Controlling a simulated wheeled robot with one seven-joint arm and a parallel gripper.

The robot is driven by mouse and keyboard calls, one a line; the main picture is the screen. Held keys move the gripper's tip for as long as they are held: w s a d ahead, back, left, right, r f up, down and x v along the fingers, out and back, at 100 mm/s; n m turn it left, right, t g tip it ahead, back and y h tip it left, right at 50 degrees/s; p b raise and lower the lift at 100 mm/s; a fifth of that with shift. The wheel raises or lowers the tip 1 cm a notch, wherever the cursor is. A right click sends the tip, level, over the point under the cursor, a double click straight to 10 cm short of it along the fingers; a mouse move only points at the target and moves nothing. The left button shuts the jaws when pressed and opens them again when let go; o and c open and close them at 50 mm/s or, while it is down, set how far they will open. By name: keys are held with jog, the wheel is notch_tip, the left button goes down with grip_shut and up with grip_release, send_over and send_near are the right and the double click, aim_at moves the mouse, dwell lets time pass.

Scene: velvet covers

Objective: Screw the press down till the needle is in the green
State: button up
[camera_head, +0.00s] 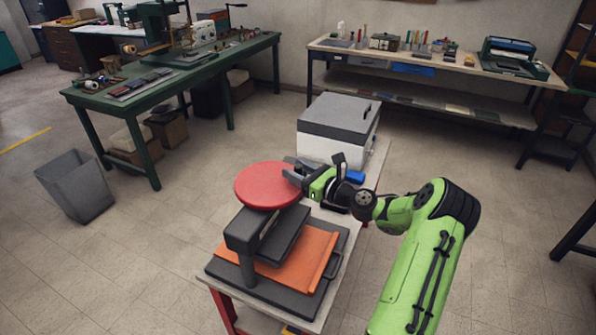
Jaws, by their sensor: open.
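The press stands on a small bench (222,285). It has a dark base (230,273), a dark post and arm (242,232), a dark upper plate (283,240) and a round red wheel (264,184) on top. An orange sheet (312,258) lies on the base, partly under the upper plate. My gripper (290,172) is open at the right rim of the wheel, its fingers at the edge. I cannot tell whether they touch it. No gauge, needle or green zone shows in this view.
A grey-lidded white box (335,130) stands behind the press, with a small blue object (356,177) by it. A grey bin (76,187) stands on the floor at left. A green workbench (150,100) and a long back table (440,65) hold tools.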

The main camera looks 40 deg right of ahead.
grip_shut()
jog(key=shift+s+a+r+m+h+p, duration=0.15)
jog(key=shift+s+a+m+h+p, duration=0.4)
jog(key=shift+h+p, duration=0.5)
jog(key=shift+s+a+f+p, duration=0.2)
jog(key=shift+s+a+p, duration=0.15)
jog(key=shift+p, duration=0.15)
grip_release()
jog(key=shift+a, duration=0.15)
